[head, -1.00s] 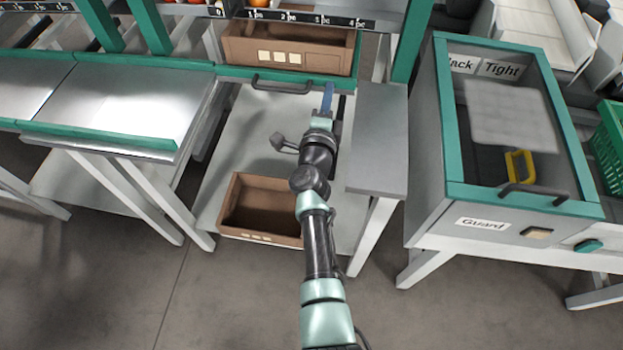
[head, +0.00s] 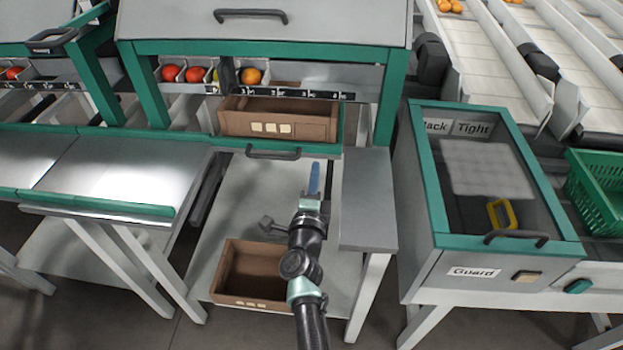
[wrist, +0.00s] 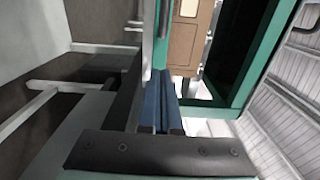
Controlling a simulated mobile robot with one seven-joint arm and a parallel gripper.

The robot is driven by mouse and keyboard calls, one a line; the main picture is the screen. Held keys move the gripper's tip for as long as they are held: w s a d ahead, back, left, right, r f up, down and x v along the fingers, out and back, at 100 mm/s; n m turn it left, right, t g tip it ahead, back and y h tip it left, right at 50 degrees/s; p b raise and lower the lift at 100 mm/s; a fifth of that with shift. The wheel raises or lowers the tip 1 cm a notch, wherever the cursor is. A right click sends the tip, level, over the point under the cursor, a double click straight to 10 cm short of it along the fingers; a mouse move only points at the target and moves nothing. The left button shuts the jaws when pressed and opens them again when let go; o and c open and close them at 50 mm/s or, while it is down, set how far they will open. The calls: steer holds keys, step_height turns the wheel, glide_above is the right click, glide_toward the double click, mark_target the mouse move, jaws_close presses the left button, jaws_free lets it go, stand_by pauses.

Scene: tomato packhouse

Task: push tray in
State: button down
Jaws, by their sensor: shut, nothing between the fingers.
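The tray (head: 230,149) is a flat slide with a green front edge and a dark handle (head: 273,153), under the green-framed cabinet. A brown box (head: 278,118) with pale labels sits on it; part of a brown box also shows in the wrist view (wrist: 186,45). My gripper (head: 314,166) is shut and empty, its blue fingers pointing toward the right end of the tray's front edge. The fingertips appear just short of or below that edge; contact cannot be told. The blue fingers also show in the wrist view (wrist: 160,105).
A grey side table (head: 367,200) stands close right of my gripper. A second brown box (head: 240,299) rests on the low shelf (head: 225,235) below. A steel table (head: 120,170) is on the left. A guarded machine (head: 415,200) is on the right.

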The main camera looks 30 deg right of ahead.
steer(key=p+v, duration=0.3)
steer(key=v, duration=0.6)
steer(key=shift+f, duration=0.2)
steer(key=w+a+r+n+t+y, duration=0.25)
steer(key=a+r+n, duration=0.25)
steer(key=r, duration=0.7)
steer(key=w+a+r+n+t+y, duration=0.1)
steer(key=a+r+n+t+y, duration=0.3)
steer(key=r, duration=0.8)
steer(key=w+a+r+n+t+y, duration=0.25)
steer(key=a+r+n, duration=0.3)
steer(key=r, duration=0.65)
steer(key=s+a+r+n+t, duration=0.1)
steer(key=s+a+r+n, duration=0.15)
steer(key=s+r, duration=0.45)
steer(key=s+a+r+n+t+y, duration=0.15)
steer(key=s+r+n, duration=0.3)
steer(key=r, duration=0.45)
steer(key=s+a+r+n+t, duration=0.1)
steer(key=s+a+r+n, duration=0.15)
steer(key=s+r, duration=0.45)
step_height(320, 180, up, 19)
steer(key=p, duration=1.9)
steer(key=shift+d+n, duration=0.25)
steer(key=shift+n, duration=0.15)
steer(key=shift+h, duration=0.25)
